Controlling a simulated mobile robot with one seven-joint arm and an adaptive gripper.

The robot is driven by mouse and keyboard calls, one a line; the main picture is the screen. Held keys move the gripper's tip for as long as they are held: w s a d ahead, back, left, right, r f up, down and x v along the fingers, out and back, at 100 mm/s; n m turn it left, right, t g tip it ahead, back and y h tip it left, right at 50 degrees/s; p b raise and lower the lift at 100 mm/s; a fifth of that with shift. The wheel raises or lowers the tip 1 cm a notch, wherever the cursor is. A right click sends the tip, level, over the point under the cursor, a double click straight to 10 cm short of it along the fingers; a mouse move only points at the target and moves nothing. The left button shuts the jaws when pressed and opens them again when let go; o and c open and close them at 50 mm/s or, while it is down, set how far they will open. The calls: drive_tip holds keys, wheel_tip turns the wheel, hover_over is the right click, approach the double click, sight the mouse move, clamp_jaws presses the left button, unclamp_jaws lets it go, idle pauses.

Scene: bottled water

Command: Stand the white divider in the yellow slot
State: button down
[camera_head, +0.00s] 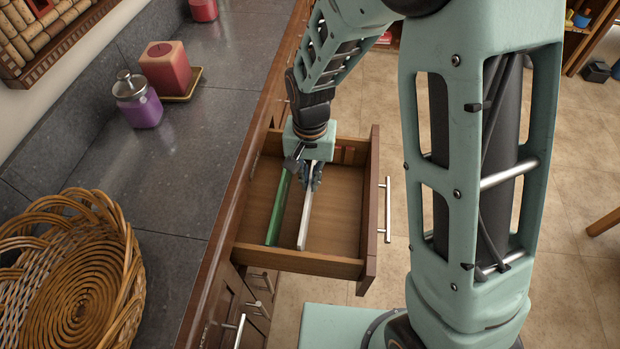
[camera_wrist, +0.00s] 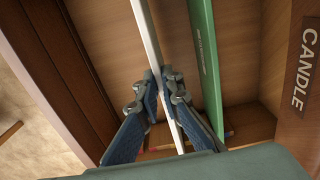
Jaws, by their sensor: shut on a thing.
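The white divider (camera_head: 305,218) is a long thin strip on edge inside the open wooden drawer (camera_head: 340,265). My gripper (camera_head: 311,180) reaches down into the drawer and is shut on it. In the wrist view the white divider (camera_wrist: 148,35) runs between the two fingertips of my gripper (camera_wrist: 161,88). I cannot tell whether its lower edge touches the drawer floor. Small reddish marks show at the drawer's far wall in the head view.
A green divider (camera_head: 279,208) stands on edge close to the left of the white one. The drawer floor right of the white divider is clear. A wicker basket (camera_head: 75,285), purple jar (camera_head: 138,100) and red candle (camera_head: 166,68) stand on the grey counter at left.

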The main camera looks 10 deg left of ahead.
drive_tip(key=shift+f+b, duration=0.8)
drive_tip(key=shift+f, duration=0.35)
drive_tip(key=c, duration=2)
unclamp_jaws()
drive_tip(key=shift+c, duration=0.2)
drive_tip(key=shift+r, duration=0.1)
wheel_tip(320, 180, up, 12)
